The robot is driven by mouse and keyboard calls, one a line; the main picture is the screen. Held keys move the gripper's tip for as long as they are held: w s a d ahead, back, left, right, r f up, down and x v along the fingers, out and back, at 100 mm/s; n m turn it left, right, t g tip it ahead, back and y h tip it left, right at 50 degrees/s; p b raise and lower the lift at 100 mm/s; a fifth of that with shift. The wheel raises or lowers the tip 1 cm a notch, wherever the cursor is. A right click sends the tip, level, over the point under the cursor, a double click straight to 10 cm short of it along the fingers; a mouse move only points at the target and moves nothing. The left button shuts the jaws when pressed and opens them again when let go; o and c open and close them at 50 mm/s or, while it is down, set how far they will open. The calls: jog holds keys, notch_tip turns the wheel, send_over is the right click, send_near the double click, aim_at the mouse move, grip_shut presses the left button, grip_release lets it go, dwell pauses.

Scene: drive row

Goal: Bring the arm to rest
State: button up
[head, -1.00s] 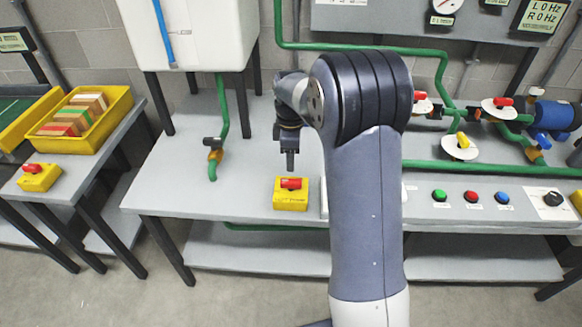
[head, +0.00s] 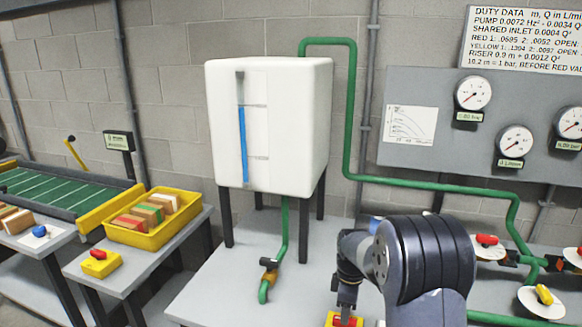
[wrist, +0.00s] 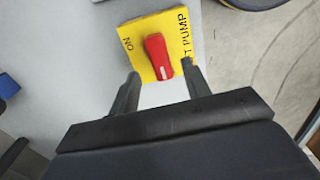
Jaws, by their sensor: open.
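My gripper (wrist: 162,88) is open in the wrist view, with its two fingers apart and nothing between them but the view of a yellow switch box (wrist: 180,28). The box has a red knob (wrist: 158,56) and lettering that reads "ON" and "T PUMP". In the head view my gripper (head: 345,309) points down just above the red knob (head: 345,321) at the bottom edge. I cannot tell whether the fingers touch the box. My arm stands bent to the right of it and hides part of the bench.
A white tank (head: 290,130) on dark legs stands behind, with a green pipe (head: 350,130) beside it. A yellow crate (head: 150,232) of blocks and another switch box (head: 102,264) sit on the left table. Gauges (head: 473,93) hang on the right panel.

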notch_tip(320, 180, down, 4)
dwell(0.4)
dwell(0.3)
